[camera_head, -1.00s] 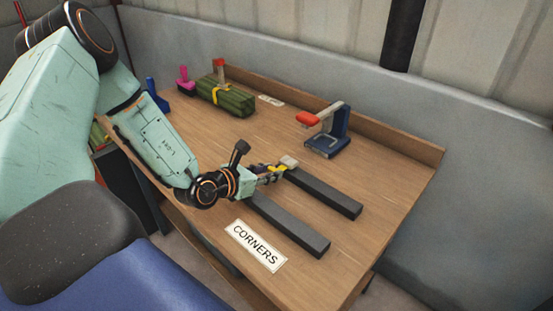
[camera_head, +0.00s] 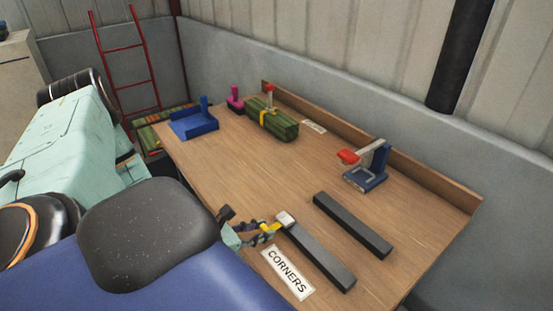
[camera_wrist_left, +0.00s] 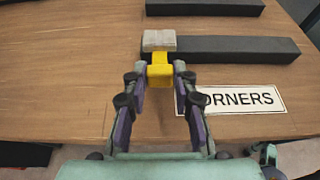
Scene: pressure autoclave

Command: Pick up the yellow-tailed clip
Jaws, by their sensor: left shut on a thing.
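The clip has a yellow tail (camera_wrist_left: 160,75) and a pale grey block-shaped head (camera_wrist_left: 159,40). My left gripper (camera_wrist_left: 160,72) is shut on the tail, one finger on each side, with the head sticking out past the fingertips. In the head view, the gripper (camera_head: 266,230) and clip head (camera_head: 285,217) appear over the left end of the nearer dark bar (camera_head: 318,257). I cannot tell whether the clip touches the bar. My right gripper is not in view.
A second dark bar (camera_head: 352,225) lies parallel behind. A CORNERS label (camera_head: 287,272) is at the table's (camera_head: 225,170) near edge. A blue stand with a red-tipped arm (camera_head: 367,165), a green strapped bundle (camera_head: 272,120) and a blue holder (camera_head: 195,122) stand farther back. The middle is clear.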

